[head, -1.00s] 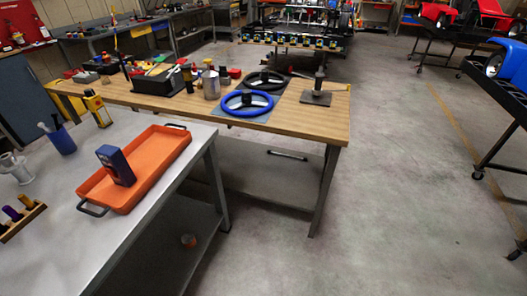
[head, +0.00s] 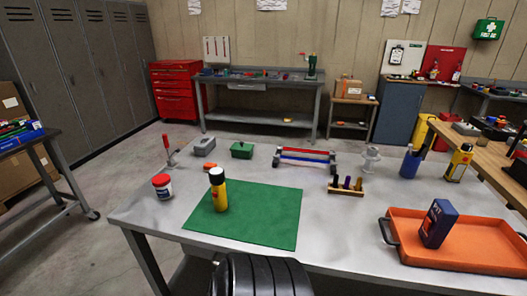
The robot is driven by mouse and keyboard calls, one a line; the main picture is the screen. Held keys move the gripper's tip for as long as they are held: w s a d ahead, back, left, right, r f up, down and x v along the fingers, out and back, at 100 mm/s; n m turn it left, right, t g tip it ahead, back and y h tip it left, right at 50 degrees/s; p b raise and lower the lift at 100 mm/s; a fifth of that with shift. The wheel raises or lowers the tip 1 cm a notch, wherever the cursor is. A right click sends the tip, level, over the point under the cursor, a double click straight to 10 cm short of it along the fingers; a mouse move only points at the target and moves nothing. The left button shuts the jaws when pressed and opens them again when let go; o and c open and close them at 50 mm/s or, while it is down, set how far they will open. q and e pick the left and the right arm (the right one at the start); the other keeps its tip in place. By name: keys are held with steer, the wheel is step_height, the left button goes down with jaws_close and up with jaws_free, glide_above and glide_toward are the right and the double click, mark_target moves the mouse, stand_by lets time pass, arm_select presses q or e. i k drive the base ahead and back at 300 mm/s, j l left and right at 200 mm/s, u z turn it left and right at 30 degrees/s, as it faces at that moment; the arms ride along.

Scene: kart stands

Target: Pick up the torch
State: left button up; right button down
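A yellow cylinder (head: 220,196) with a black-and-white top and a red marking stands upright on the green mat (head: 268,222). It may be the torch, but I cannot tell for sure. A second yellow container (head: 459,163) with a black top and dark label stands at the right of the grey table (head: 330,228). Neither of my grippers is in view.
A rack of small items (head: 346,187) and an orange tray (head: 395,247) holding a dark blue box (head: 438,223) are to the right. A black ribbed object (head: 258,278) rises at the bottom edge.

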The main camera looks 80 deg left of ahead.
mark_target(216, 175)
steer(key=u, duration=3.05)
steer(key=i+j+z, duration=0.15)
steer(key=j+z, duration=0.8)
steer(key=i+j, duration=0.05)
